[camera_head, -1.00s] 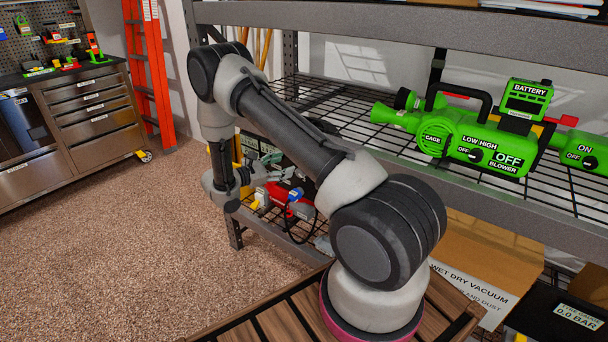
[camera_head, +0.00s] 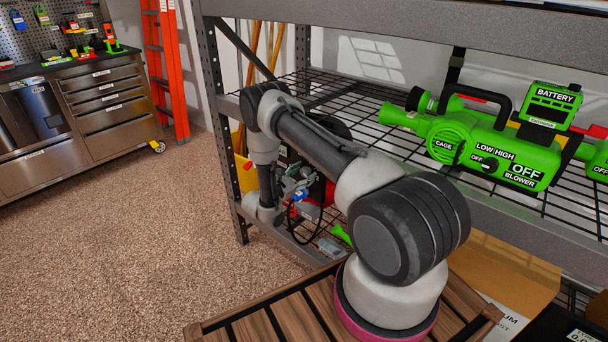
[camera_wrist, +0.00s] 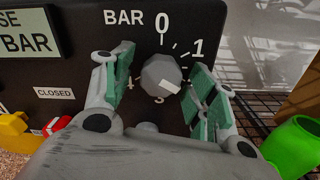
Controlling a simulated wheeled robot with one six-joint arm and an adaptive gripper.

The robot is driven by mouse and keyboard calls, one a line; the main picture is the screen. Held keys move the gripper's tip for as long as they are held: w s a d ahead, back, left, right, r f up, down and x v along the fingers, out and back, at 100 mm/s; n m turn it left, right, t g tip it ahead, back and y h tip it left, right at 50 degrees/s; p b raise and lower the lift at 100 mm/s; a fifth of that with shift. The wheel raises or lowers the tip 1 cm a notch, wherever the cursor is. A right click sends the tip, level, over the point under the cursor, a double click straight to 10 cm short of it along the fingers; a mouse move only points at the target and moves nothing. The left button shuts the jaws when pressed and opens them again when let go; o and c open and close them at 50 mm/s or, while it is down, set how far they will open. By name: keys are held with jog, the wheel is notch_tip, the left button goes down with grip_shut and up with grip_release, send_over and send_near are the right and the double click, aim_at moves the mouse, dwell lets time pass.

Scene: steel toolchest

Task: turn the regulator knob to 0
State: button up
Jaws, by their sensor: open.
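In the wrist view, a grey faceted regulator knob (camera_wrist: 161,74) sits on a black panel (camera_wrist: 80,72) marked BAR. The numbers 0 and 1 show above and right of it, with 3 and 4 partly hidden. I cannot tell clearly where the knob points. My gripper (camera_wrist: 163,88) is open, with one green-padded finger on each side of the knob. Gaps show between the pads and the knob. In the head view my gripper (camera_head: 296,186) reaches into the lower shelf, by red equipment; the knob cannot be made out there.
A display (camera_wrist: 25,34) and a CLOSED label (camera_wrist: 54,93) lie left of the knob. Yellow and red parts (camera_wrist: 30,127) are lower left, and a green object (camera_wrist: 292,146) lower right. The shelf above holds a green blower (camera_head: 490,150). Open carpet (camera_head: 120,240) lies left.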

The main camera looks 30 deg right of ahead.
jog(key=shift+d, duration=0.25)
jog(key=c, duration=1)
jog(key=shift+c, duration=0.2)
